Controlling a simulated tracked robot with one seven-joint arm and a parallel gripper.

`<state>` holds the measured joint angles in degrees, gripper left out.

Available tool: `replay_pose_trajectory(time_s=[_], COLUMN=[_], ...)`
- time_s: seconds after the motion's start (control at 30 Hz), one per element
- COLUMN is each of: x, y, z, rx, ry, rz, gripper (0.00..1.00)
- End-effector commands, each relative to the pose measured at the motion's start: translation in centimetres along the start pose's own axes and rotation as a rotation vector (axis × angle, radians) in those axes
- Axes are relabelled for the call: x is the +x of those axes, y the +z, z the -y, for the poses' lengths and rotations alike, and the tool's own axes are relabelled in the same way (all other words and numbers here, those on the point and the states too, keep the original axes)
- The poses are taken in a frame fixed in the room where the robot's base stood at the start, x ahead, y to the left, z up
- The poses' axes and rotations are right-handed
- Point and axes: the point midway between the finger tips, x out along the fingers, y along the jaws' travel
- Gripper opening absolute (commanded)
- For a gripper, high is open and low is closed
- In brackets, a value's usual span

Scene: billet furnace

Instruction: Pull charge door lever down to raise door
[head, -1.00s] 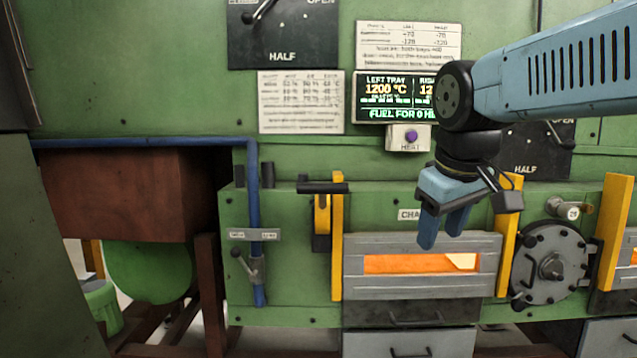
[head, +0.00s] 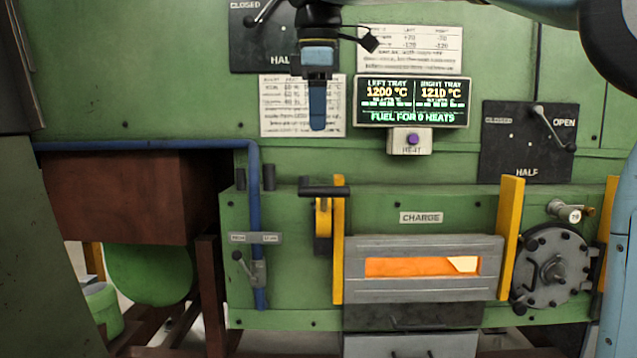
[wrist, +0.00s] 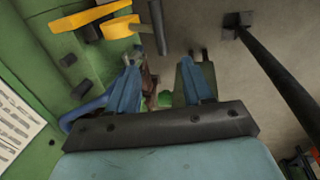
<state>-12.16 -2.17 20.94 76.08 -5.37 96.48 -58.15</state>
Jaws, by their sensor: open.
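Yellow guide posts (head: 338,240) flank the door. A blue pipe (head: 255,220) with a small valve lever (head: 245,264) runs to the left. A round bolted cover (head: 552,265) is at right. A display (head: 411,101) and HEAT button (head: 410,140) are above.

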Motion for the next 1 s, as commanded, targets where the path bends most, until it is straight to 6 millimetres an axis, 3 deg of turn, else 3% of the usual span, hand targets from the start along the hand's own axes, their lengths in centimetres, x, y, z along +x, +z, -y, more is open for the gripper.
replay_pose_trajectory(time_s=[0.7,1.0], x=[11.3,13.4], y=[0.1,0.1], z=[0.1,0.1], rx=[0.004,0.004], ry=[-0.002,0.000], rz=[0.001,0.000], gripper=[0.51,0.51])
